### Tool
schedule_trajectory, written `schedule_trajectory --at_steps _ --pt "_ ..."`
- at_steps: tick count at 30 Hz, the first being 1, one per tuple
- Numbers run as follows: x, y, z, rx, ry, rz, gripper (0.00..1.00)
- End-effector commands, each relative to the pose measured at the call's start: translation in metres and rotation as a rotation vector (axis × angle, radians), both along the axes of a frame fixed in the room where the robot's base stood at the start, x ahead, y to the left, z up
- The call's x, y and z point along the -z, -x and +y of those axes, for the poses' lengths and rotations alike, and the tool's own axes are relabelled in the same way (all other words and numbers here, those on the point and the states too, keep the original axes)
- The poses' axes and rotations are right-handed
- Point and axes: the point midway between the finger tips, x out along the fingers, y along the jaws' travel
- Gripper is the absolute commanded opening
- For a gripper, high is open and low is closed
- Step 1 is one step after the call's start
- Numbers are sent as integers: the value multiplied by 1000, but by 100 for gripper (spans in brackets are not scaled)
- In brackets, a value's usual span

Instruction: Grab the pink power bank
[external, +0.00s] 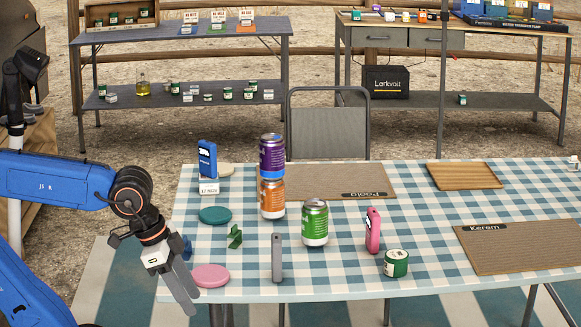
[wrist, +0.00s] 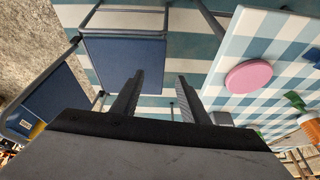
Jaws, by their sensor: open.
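The pink power bank (external: 373,230) stands upright on the checked table (external: 350,275) in the external view, right of the green can (external: 315,222) and behind a small green tin (external: 396,262). My gripper (external: 188,298) is at the table's left front corner, well left of the power bank, pointing down. In the wrist view my gripper (wrist: 158,92) shows two separated fingers with nothing between them. The pink power bank cannot be made out in the wrist view.
A purple can (external: 271,153) is stacked on an orange can (external: 271,196). A blue device (external: 207,158) stands farther back. Bare cloth lies around the power bank's front left.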

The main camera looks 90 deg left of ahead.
Motion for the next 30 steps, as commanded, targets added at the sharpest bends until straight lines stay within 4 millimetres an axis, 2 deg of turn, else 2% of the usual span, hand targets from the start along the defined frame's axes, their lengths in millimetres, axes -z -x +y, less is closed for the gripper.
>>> schedule_trajectory --at_steps 1,6,15,24,30 --pt "-13 -14 4 26 -15 12 41" --pt "-52 -59 18 152 -75 55 41" --pt "-109 -142 54 380 -160 128 41" --pt "-146 -226 101 614 -220 199 41" --pt "-160 -279 140 772 -246 242 41"
